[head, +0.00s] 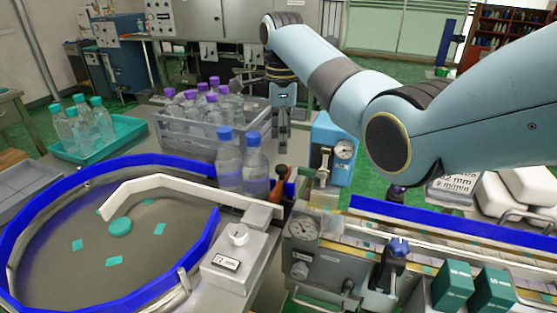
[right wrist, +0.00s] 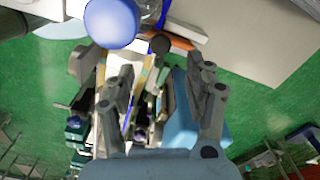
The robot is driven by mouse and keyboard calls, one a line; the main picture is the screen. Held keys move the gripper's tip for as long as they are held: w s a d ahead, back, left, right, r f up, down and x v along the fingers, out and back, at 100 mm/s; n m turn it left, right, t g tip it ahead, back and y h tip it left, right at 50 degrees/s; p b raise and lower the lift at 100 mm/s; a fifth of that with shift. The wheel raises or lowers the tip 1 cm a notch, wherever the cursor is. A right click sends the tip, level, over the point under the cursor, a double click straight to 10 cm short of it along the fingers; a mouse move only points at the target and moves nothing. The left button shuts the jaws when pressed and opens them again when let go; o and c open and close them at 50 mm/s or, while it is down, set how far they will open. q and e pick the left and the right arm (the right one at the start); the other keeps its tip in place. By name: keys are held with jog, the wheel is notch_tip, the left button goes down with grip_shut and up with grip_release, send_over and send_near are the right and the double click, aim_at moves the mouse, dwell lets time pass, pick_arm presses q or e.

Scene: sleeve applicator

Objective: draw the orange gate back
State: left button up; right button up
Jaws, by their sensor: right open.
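The orange gate (head: 279,184) is a small orange piece with a dark knob (head: 282,171) at its top, beside the blue-capped bottles at the end of the blue-railed table. In the right wrist view the orange gate (right wrist: 183,44) shows as a strip beside the round dark knob (right wrist: 160,43). My right gripper (head: 282,145) hangs above the gate, pointing down, apart from it in the head view. In the right wrist view my right gripper (right wrist: 137,52) has its fingers spread with nothing between them held. My left gripper is in neither view.
Two blue-capped bottles (head: 242,165) stand just left of the gate. A grey crate (head: 190,139) of purple-capped bottles is behind. A blue box with a gauge (head: 333,150) stands close to the right. A machine with a dial (head: 303,229) is in front.

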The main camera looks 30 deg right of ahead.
aim_at(281, 167)
notch_tip(281, 167, down, 5)
jog(key=shift+f, duration=0.2)
notch_tip(281, 167, down, 2)
jog(key=shift+f, duration=0.15)
jog(key=c, duration=0.4)
jog(key=shift+c, duration=1.1)
jog(key=c, duration=0.4)
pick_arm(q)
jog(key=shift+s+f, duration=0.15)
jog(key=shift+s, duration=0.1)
pick_arm(e)
grip_shut()
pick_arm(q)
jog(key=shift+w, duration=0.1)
